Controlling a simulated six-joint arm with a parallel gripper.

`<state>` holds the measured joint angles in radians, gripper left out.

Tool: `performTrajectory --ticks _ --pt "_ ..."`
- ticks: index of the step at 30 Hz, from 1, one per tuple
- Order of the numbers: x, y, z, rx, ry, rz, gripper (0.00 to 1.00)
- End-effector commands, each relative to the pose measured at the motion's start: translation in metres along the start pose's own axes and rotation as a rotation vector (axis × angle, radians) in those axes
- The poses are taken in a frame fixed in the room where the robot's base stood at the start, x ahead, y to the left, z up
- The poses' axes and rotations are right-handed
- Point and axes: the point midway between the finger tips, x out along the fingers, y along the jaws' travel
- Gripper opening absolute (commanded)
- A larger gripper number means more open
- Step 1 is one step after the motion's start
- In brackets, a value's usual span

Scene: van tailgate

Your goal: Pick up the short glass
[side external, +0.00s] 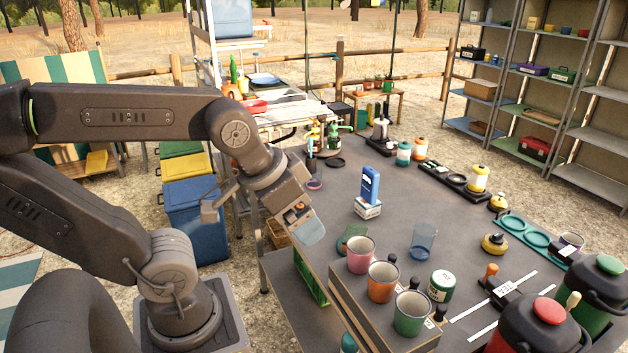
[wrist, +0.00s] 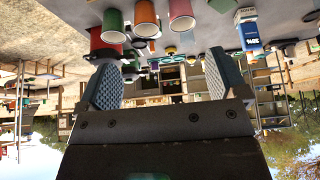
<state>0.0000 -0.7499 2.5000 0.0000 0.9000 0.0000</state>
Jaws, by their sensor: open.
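A clear, bluish glass (side external: 424,238) stands upright on the dark table, right of the row of coloured cups, in the side view. I cannot make it out for certain in the wrist view. My gripper (side external: 262,220) is open and empty, in the air off the table's left edge, well left of the glass. In the upside-down wrist view its two padded fingers (wrist: 164,78) stand wide apart with nothing between them.
Pink (side external: 360,254), orange (side external: 382,281) and green (side external: 410,312) cups stand on a wooden box (side external: 372,322) between my gripper and the glass. A green can (side external: 441,286) is close to the glass.

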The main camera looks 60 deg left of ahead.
Motion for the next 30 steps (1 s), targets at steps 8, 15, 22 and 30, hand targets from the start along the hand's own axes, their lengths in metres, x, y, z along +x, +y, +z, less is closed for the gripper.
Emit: performTrajectory --ticks 8,15,22,30 --pt "0.0 -0.002 -0.004 -0.01 -0.002 -0.005 0.91" --pt "0.005 -0.034 -0.067 -0.197 -0.038 -0.087 0.91" --pt "0.035 -0.105 -0.151 -0.49 -0.073 -0.216 0.91" --pt "0.098 -0.22 -0.211 -0.83 -0.095 -0.373 0.91"
